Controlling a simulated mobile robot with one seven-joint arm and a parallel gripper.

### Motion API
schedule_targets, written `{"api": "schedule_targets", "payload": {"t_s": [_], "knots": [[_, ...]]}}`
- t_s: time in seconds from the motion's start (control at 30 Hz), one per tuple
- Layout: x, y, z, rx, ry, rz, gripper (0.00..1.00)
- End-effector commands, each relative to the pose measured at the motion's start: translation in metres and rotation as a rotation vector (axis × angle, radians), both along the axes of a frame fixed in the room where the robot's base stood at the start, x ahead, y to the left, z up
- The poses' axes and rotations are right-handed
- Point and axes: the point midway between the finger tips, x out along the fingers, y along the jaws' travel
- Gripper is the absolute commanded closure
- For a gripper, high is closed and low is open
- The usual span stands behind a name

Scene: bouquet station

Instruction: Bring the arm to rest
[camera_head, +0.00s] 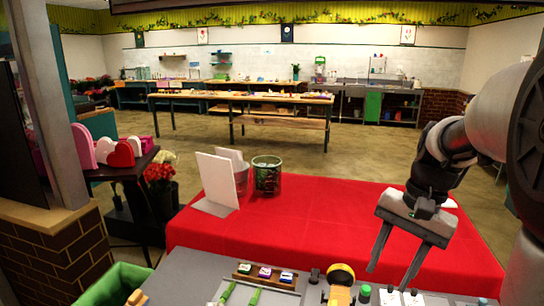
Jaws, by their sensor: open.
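My gripper (393,266) hangs at the right of the head view, with its two fingers apart and nothing between them. It points downward over the front edge of the red-covered table and the right part of the grey worktop. My arm reaches in from the right edge of the picture, bent at the wrist. The fingertips seem to be above the small items on the worktop; whether they touch any cannot be told.
The red table (310,222) holds a white board (217,180) and a dark green glass container (267,175). On the grey worktop (190,277) lie green stems (253,297), a rack of small blocks (265,272) and a yellow tape roll (341,274). A green bin (112,284) stands at left.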

Motion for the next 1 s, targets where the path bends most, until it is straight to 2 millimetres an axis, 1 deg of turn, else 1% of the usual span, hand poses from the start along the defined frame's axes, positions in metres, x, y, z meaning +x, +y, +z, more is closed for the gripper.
{"api": "schedule_targets", "payload": {"t_s": [0.03,0.1,0.2,0.3,0.4,0.5,0.6,1.0], "knots": [[-0.012,0.017,0.019,-0.029,-0.061,0.071,0.57],[-0.028,0.035,0.034,-0.075,-0.14,0.17,0.57],[-0.052,0.058,0.051,-0.142,-0.252,0.312,0.57],[-0.075,0.076,0.061,-0.212,-0.356,0.442,0.57],[-0.093,0.088,0.065,-0.273,-0.44,0.549,0.57],[-0.104,0.095,0.066,-0.319,-0.5,0.62,0.57],[-0.11,0.098,0.066,-0.347,-0.531,0.66,0.57],[-0.112,0.099,0.065,-0.355,-0.541,0.672,0.57]]}}
